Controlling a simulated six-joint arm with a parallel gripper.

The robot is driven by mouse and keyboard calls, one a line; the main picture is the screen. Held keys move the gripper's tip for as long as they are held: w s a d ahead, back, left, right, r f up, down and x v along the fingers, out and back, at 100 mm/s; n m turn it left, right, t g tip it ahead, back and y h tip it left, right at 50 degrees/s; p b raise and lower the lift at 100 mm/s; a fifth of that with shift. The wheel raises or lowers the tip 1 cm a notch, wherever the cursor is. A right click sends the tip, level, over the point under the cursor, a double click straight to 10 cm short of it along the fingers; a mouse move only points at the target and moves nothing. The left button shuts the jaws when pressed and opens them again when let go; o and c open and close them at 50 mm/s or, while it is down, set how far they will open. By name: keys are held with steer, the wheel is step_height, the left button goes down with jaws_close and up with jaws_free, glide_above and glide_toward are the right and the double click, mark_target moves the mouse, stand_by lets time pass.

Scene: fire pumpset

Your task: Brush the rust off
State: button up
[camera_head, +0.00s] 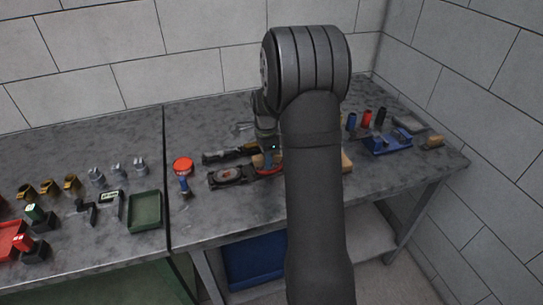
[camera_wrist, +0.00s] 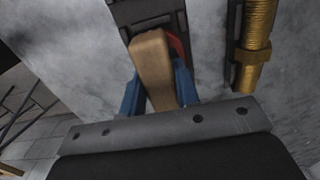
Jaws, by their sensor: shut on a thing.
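My gripper (camera_wrist: 157,92) has blue fingers closed on either side of a tan wooden handle (camera_wrist: 152,62), probably the brush's. In the head view my gripper (camera_head: 267,162) is low over the bench, partly behind my arm. The handle's far end reaches over a black part (camera_wrist: 148,10) at the top of the wrist view; I cannot see bristles or tell whether they touch it. A dark part with a round, reddish-centred plate (camera_head: 228,175) lies left of my gripper. I cannot tell if that colour is rust.
A brass threaded fitting (camera_wrist: 257,40) lies right of the handle. A red-topped can (camera_head: 183,166), green tray (camera_head: 145,211) and metal fittings (camera_head: 118,170) stand left. The bench's front edge is close.

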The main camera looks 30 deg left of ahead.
mark_target(257, 158)
steer(key=shift+s+a, duration=1.1)
steer(key=shift+s, duration=0.05)
steer(key=shift+w+d, duration=2.05)
steer(key=shift+w, duration=0.05)
steer(key=shift+w+r, duration=0.1)
steer(key=shift+r, duration=4.05)
